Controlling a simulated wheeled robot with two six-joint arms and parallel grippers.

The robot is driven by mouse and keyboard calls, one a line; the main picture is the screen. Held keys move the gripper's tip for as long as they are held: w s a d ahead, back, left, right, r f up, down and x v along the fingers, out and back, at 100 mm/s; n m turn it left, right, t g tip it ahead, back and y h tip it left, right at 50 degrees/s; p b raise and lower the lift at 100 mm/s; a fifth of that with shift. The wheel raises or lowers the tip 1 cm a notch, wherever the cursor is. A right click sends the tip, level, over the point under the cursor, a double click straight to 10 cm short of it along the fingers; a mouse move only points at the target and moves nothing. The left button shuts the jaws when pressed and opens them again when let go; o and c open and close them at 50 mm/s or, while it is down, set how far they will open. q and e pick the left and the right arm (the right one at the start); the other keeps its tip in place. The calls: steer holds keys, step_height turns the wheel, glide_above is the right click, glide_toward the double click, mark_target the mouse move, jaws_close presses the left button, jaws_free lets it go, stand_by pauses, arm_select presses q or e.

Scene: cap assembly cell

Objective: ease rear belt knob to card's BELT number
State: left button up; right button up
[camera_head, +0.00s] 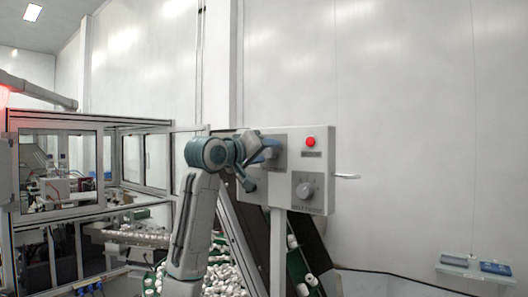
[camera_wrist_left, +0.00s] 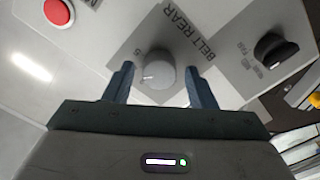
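The rear belt knob is a round grey dial (camera_wrist_left: 156,76) beside the printed words BELT REAR, seen in the left wrist view. My left gripper (camera_wrist_left: 158,72) is open in front of it, with one dark finger on each side of the knob. A narrow gap shows between each finger and the knob. In the head view my left gripper (camera_head: 268,150) is at the upper left of the white control panel (camera_head: 322,170) and hides the knob. I cannot read the knob's setting. I see no card that I can read. My right gripper is out of view.
The panel also bears a red button (camera_head: 310,141) and a lower grey knob (camera_head: 304,190). A black knob (camera_wrist_left: 272,48) shows in the wrist view. A handle (camera_head: 346,176) juts from the panel's right side. White caps (camera_head: 222,276) lie below. A wall shelf (camera_head: 458,262) is at far right.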

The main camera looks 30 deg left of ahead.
arm_select(q)
steer(key=c, duration=0.8)
steer(key=shift+f+n+b, duration=0.1)
steer(key=shift+n+b, duration=0.2)
steer(key=shift+n, duration=0.1)
steer(key=shift+n+b, duration=0.7)
steer(key=shift+n, duration=0.3)
steer(key=n+b, duration=0.3)
steer(key=n, duration=0.2)
steer(key=shift+f+b, duration=0.1)
steer(key=shift+b, duration=0.25)
steer(key=n+b, duration=0.3)
steer(key=n, duration=0.1)
steer(key=shift+n, duration=0.4)
steer(key=shift+n+b, duration=1.2)
steer(key=shift+n, duration=0.3)
